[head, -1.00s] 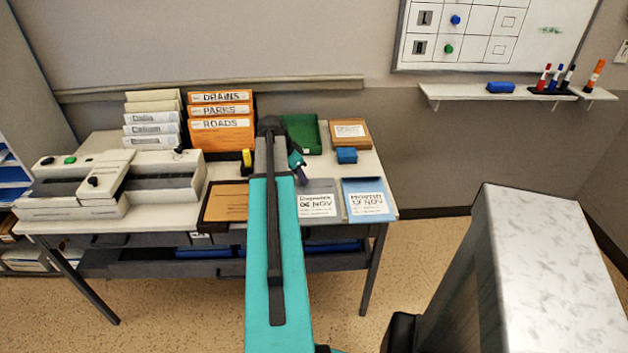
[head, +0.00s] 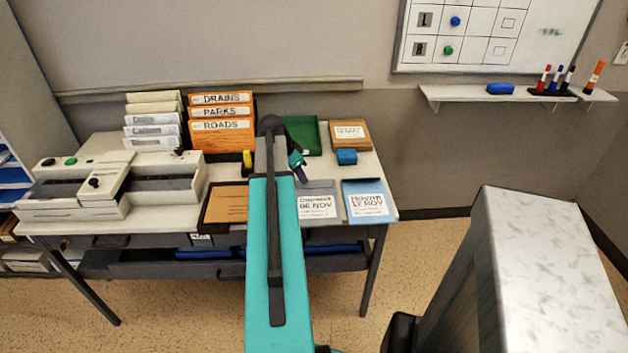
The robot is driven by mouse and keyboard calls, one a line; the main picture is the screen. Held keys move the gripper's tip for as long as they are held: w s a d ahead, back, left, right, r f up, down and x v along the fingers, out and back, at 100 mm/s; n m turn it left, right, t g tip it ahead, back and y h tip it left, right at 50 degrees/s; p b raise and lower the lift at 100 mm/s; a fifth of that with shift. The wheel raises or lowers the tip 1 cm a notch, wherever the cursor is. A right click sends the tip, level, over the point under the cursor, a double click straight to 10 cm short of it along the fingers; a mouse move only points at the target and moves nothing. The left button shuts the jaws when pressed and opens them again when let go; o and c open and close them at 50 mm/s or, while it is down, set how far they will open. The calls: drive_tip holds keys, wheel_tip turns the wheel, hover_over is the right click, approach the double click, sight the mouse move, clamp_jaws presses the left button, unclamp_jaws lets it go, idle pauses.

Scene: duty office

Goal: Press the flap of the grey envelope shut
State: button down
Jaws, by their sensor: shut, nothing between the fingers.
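My gripper (head: 303,178) points down at the back left edge of the grey envelope, partly hidden behind my arm. It is shut with nothing in it. I cannot tell whether its tip touches the flap.
A blue envelope (head: 368,208) lies to the right, and a brown tray (head: 208,219) to the left. Behind are a blue block (head: 347,156), a green tray (head: 314,134) and orange folders (head: 222,139). A white machine (head: 165,178) fills the desk's left.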

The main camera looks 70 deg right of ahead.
wheel_tip(320, 180, up, 8)
drive_tip(key=p, duration=0.4)
idle(0.9)
drive_tip(key=shift+r, duration=0.1)
drive_tip(key=shift+r, duration=0.1)
